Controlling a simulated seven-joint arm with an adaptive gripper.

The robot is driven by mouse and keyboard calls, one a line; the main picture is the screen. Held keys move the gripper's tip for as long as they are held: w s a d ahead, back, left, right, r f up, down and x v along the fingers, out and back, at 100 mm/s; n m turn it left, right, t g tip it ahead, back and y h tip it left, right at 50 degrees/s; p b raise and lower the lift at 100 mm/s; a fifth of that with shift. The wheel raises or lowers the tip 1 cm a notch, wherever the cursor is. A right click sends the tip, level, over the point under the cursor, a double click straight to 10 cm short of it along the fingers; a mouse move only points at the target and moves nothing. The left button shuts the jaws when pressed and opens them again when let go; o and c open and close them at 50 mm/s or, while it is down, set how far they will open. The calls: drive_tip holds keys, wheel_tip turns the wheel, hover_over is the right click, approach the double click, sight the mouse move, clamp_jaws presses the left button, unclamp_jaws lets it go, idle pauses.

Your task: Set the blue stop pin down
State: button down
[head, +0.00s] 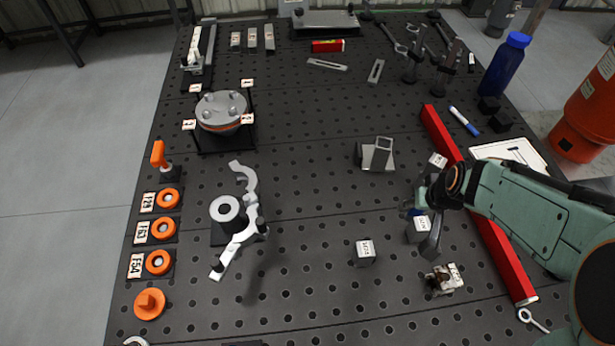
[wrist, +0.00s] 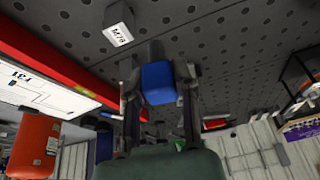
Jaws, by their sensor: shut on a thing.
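The blue stop pin (wrist: 158,83) is between the two fingers of my gripper (wrist: 160,95) in the wrist view. Its blue head faces the camera, and a grey part shows beyond it. In the head view, my gripper (head: 428,212) is at the right of the perforated table, left of the red beam. Only a small blue patch of the pin (head: 415,211) shows there; my gripper hides most of it. My gripper is shut on the pin. I cannot tell whether the pin's lower end touches the table.
Labelled grey blocks stand close by, one (head: 418,230) beside my gripper and another (head: 365,253) to the left. A long red beam (head: 495,255) lies to the right. A grey angled bracket (head: 377,155) stands behind. The table (head: 310,200) is clear around its middle.

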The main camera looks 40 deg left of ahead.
drive_tip(key=s+a+n, duration=0.1)
drive_tip(key=s+a, duration=0.2)
drive_tip(key=a, duration=0.6)
drive_tip(key=s+a+n, duration=0.1)
drive_tip(key=s+a, duration=0.2)
drive_tip(key=a, duration=0.6)
drive_tip(key=shift+y, duration=0.3)
drive_tip(key=w+a+f, duration=0.2)
drive_tip(key=a+f, duration=0.1)
drive_tip(key=w+a+f, duration=0.6)
drive_tip(key=shift+w+a+f, duration=0.15)
drive_tip(key=shift+a+f, duration=0.15)
drive_tip(key=shift+a, duration=0.05)
drive_tip(key=shift+w+a+f, duration=0.2)
drive_tip(key=shift+a+f, duration=0.05)
drive_tip(key=shift+f, duration=1.65)
drive_tip(key=c, duration=0.9)
unclamp_jaws()
drive_tip(key=shift+f, duration=0.1)
drive_tip(key=shift+o, duration=0.2)
